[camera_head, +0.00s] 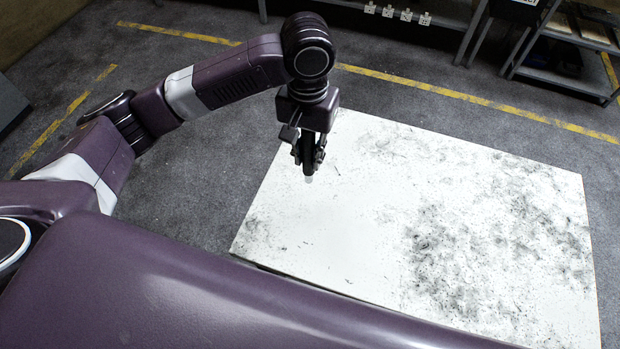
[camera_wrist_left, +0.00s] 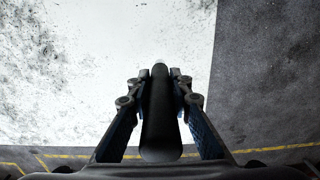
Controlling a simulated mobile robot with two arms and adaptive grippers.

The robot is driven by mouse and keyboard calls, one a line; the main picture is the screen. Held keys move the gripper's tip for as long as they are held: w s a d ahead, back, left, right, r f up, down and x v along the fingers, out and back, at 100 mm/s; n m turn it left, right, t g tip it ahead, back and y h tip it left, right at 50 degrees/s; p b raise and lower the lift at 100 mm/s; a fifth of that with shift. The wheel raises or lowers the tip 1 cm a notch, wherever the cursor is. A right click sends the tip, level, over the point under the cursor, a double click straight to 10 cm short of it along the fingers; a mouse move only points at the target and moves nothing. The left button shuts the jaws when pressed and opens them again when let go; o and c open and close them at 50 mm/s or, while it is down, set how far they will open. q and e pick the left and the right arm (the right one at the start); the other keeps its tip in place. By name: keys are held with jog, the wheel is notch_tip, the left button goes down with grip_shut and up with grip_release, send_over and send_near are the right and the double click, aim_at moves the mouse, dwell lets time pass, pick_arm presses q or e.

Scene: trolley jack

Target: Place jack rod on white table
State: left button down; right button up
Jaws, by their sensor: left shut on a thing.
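The jack rod (camera_wrist_left: 160,115) is a dark cylinder with a pale tip, seen between the fingers in the left wrist view. In the head view its dark body and pale tip (camera_head: 309,179) show below the gripper. My left gripper (camera_head: 309,158) is shut on the rod and points down. It also shows in the left wrist view (camera_wrist_left: 160,80). The rod hangs near the left part of the white table (camera_head: 360,230); I cannot tell whether its tip touches the top. The table also shows in the left wrist view (camera_wrist_left: 90,60). My right gripper is not in view.
The white tabletop has dark smudges and is otherwise bare, with free room to the right of the gripper. Grey floor (camera_head: 215,180) with yellow lines surrounds it. Metal shelving (camera_head: 570,60) stands at the back right.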

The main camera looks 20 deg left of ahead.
aim_at(308, 182)
pick_arm(q)
notch_tip(308, 182, down, 5)
jog(key=shift+s, duration=0.1)
jog(key=shift+f, duration=0.65)
notch_tip(308, 182, down, 4)
jog(key=shift+r+p, duration=0.15)
jog(key=shift+p, duration=0.2)
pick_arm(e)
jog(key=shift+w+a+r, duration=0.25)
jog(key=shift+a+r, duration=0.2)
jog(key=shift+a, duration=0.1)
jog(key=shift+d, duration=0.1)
pick_arm(q)
jog(key=c, duration=1.7)
grip_release()
jog(key=shift+c, duration=0.2)
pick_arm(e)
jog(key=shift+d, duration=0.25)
